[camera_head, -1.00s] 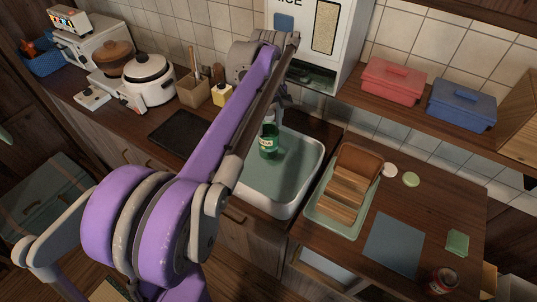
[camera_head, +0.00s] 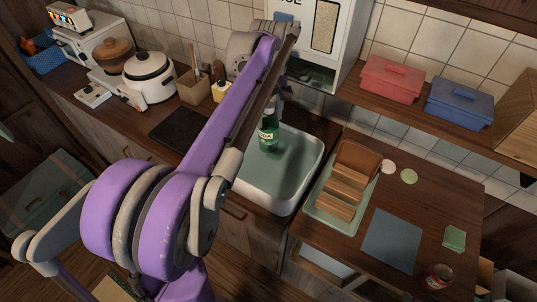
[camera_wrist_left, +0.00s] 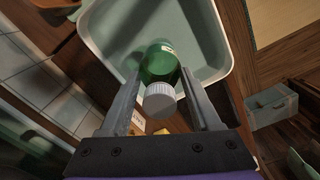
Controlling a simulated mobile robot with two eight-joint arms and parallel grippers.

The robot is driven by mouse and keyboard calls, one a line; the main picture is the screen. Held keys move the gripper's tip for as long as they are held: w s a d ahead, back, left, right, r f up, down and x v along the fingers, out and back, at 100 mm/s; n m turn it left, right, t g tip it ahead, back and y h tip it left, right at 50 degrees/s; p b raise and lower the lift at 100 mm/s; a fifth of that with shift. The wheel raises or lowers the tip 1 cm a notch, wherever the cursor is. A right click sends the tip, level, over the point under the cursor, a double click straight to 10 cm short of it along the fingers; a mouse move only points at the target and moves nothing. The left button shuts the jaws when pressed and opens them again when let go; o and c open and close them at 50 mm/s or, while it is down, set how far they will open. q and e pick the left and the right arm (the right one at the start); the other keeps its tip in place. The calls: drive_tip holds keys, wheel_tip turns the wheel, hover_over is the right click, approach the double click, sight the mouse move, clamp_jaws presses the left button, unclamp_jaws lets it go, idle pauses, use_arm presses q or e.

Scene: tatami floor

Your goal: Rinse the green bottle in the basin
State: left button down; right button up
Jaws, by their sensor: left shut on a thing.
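The green bottle (camera_head: 268,136) has a pale label and hangs roughly upright over the white-rimmed basin (camera_head: 316,170), towards its back left. My left gripper (camera_head: 272,110) is shut on the bottle near its top. The wrist view shows the bottle (camera_wrist_left: 158,64) between the two fingers, its white ridged cap (camera_wrist_left: 160,99) facing the camera. The basin (camera_wrist_left: 92,40) has a pale green floor below the bottle. In the head view my arm hides part of the basin's left side. My right gripper is not in view.
A dark board (camera_head: 178,130) lies on the counter left of the basin. A rack of wooden boards (camera_head: 343,190) stands on the table at right. A white rice dispenser (camera_head: 330,45) stands behind. Red (camera_head: 390,80) and blue (camera_head: 459,103) boxes sit on the shelf.

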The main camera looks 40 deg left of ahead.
sight(269, 106)
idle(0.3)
